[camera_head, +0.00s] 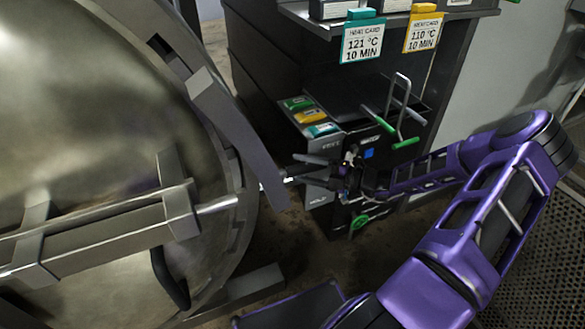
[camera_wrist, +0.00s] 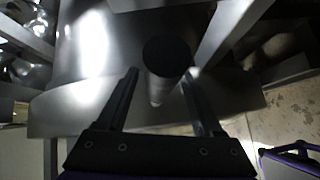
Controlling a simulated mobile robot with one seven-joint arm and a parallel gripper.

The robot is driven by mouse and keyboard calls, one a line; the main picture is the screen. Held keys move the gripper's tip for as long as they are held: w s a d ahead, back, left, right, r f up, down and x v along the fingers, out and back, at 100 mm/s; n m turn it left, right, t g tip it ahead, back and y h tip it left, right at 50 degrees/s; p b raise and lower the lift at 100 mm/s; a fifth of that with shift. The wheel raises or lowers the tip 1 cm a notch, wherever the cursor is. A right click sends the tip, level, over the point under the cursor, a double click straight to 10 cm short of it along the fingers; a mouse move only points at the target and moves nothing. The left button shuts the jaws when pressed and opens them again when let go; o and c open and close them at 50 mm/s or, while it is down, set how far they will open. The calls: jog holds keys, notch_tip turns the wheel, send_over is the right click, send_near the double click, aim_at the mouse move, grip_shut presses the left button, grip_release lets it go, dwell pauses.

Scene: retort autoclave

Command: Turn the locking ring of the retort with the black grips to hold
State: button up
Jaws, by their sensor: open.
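The retort's large round metal door (camera_head: 90,110) fills the left of the head view, with the grey locking ring (camera_head: 236,185) around its edge. In the wrist view, a round black grip (camera_wrist: 167,56) on a pale rod (camera_wrist: 157,92) lies between my fingers. My gripper (camera_head: 292,170) reaches in from the right, just beside the ring's right edge. It also shows in the wrist view (camera_wrist: 161,74), with its two fingers apart on either side of the grip and rod. I cannot tell whether either finger touches them. The grip is hard to make out in the head view.
A control box (camera_head: 312,120) with green, yellow and teal buttons stands behind my gripper. Green-ended metal handles (camera_head: 405,143) stick out nearby. A teal heat card (camera_head: 362,41) and a yellow one (camera_head: 423,32) hang on the dark cabinet above. Floor shows below my gripper.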

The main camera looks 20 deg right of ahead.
aim_at(292, 167)
jog(key=shift+x, duration=1.6)
grip_shut()
jog(key=shift+f, duration=0.1)
